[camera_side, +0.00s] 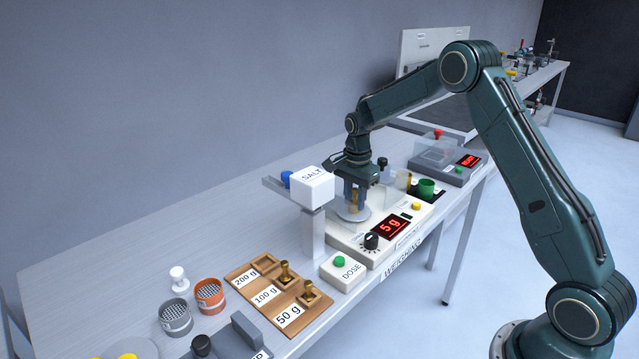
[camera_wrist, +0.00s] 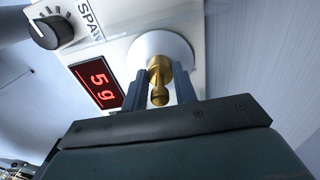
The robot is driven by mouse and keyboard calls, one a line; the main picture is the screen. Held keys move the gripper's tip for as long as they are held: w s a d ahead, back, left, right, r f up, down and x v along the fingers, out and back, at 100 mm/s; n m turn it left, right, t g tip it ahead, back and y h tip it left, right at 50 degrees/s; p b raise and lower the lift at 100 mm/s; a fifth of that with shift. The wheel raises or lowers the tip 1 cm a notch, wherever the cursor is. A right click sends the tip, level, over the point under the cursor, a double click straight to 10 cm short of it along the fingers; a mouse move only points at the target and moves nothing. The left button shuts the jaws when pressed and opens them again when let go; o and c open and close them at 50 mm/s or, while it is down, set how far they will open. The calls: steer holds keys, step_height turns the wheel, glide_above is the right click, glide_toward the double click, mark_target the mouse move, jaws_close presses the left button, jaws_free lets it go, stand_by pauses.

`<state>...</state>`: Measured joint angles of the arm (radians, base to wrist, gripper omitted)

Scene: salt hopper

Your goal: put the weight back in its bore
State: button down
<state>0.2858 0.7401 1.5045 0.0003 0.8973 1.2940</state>
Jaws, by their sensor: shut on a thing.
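A brass weight (camera_wrist: 160,84) stands between the fingers of my gripper (camera_wrist: 159,77) in the wrist view. My gripper (camera_side: 355,203) is shut on it over the round balance pan (camera_side: 342,216). I cannot tell whether the weight's base touches the pan. The balance display (camera_side: 391,226) reads 5 g. The wooden weight block (camera_side: 281,303) lies on the bench to the left, labelled 200 g, 100 g and 50 g. Its 200 g bore (camera_side: 264,262) looks empty. Brass weights stand in the 100 g place (camera_side: 285,275) and the 50 g place (camera_side: 309,293).
The white salt hopper (camera_side: 313,188) on its post stands close left of my gripper. The DOSE button box (camera_side: 343,271) sits between balance and block. An orange sieve (camera_side: 209,295) and a grey sieve (camera_side: 175,317) stand left of the block.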

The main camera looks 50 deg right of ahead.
step_height(320, 180, up, 20)
stand_by(0.6)
steer(key=shift+r, duration=0.1)
stand_by(0.5)
step_height(320, 180, up, 5)
glide_above(355, 189)
steer(key=w+a+n, duration=0.2)
steer(key=a, duration=1.2)
steer(key=w+a+n, duration=0.2)
steer(key=a+n, duration=0.1)
steer(key=a, duration=1)
steer(key=shift+m, duration=0.3)
step_height(355, 189, down, 24)
steer(key=shift+f, duration=0.2)
steer(key=shift+f, duration=0.1)
steer(key=shift+f, duration=2.05)
